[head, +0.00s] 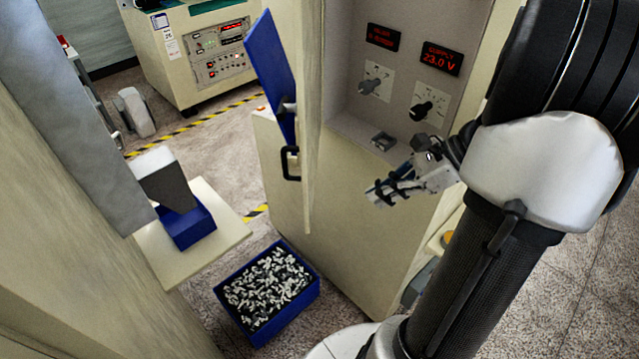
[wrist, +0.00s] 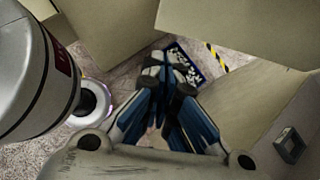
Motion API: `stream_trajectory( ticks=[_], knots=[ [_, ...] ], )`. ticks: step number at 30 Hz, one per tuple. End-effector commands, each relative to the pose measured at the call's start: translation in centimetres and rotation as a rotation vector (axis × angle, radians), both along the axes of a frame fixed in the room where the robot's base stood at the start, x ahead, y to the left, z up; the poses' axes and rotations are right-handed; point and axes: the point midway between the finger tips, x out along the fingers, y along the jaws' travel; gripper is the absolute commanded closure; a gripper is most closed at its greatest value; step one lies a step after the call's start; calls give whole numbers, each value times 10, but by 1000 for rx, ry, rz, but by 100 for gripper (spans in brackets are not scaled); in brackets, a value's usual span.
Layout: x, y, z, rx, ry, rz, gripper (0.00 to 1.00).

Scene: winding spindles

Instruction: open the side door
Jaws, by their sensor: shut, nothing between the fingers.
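A cream door slab (head: 311,120) stands nearly edge-on at the left of the cream cabinet (head: 345,230) in the head view. A black handle (head: 290,164) sits on its left face. I cannot tell for sure how far it stands open. My gripper (head: 376,196) is in front of the cabinet, below the control panel and to the right of the handle, clear of it. Its blue-and-black fingers are shut and empty. In the wrist view the gripper (wrist: 166,84) points away over the floor; the handle cannot be made out there.
A blue panel (head: 267,55) juts out behind the slab. A blue bin (head: 293,319) of small parts stands on the floor at the cabinet's foot. A shelf (head: 220,243) with a blue holder (head: 188,228) is at left. The control recess (head: 350,118) has knobs.

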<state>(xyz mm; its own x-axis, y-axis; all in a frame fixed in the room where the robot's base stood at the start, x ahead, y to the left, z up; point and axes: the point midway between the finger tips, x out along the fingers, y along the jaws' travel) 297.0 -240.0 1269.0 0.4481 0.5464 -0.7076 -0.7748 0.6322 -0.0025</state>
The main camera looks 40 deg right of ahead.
Motion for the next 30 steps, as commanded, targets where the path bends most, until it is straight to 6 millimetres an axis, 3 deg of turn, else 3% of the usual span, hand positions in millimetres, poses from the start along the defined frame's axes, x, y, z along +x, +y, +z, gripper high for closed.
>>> stream_trajectory(
  ticks=[5,17,24,30],
  knots=[
    [8,10,-15,6,2,-4,100],
    [44,56,-74,5,3,0,100],
    [65,80,-71,1,2,-1,100],
    [69,85,-71,1,2,-4,100]
  ],
)
